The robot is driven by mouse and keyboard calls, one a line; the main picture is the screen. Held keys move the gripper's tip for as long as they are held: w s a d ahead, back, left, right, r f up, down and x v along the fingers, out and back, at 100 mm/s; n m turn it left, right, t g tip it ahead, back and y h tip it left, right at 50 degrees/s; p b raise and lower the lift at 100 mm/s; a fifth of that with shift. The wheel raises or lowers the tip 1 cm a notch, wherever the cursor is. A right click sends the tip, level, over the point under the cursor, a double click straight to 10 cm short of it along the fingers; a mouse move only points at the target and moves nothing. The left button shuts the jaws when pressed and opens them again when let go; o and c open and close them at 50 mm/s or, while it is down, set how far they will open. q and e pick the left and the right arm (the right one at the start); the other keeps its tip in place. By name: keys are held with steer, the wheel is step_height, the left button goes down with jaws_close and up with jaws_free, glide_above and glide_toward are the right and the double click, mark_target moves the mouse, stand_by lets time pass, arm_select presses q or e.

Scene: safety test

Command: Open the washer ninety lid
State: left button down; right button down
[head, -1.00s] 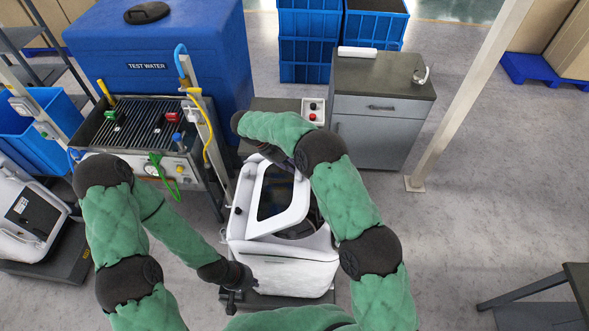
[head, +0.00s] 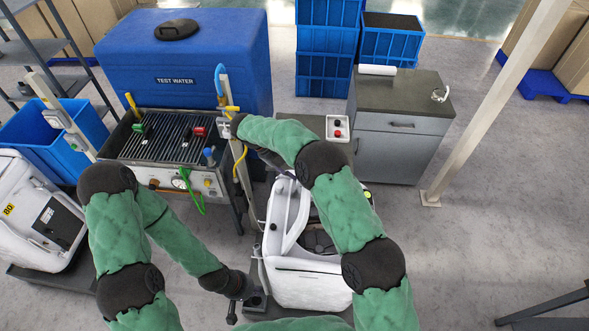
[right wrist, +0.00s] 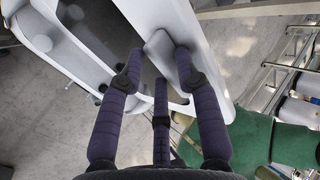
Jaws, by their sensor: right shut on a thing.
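The white washer (head: 308,283) stands low in the centre of the head view; a yellow tag shows at its right edge, its number unreadable. Its lid (head: 287,205) is tilted steeply up toward the left, and the dark opening shows to its right. In the right wrist view the lid (right wrist: 172,22) runs up between my fingers. My right gripper (right wrist: 157,68) is shut on the lid's edge; in the head view the right arm partly hides it. My left gripper (head: 246,303) is low beside the washer's left front, seemingly apart from the lid. Its jaw opening is unclear.
Another white washer marked 80 (head: 32,215) stands at the far left. A grilled bench (head: 165,150) with hoses and a blue water tank (head: 185,55) are behind. A grey cabinet (head: 400,125) and a post (head: 490,110) stand right.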

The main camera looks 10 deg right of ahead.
steer(key=shift+s+a+f, duration=0.15)
steer(key=shift+s+f, duration=0.05)
steer(key=shift+f, duration=0.35)
steer(key=shift+s+a+f, duration=0.1)
steer(key=shift+s+f, duration=0.1)
steer(key=shift+f, duration=0.3)
steer(key=c, duration=1.1)
jaws_free()
steer(key=shift+w+a, duration=0.1)
steer(key=shift+w, duration=0.15)
steer(key=v, duration=1.2)
steer(key=shift+w+r, duration=0.2)
steer(key=shift+r, duration=0.15)
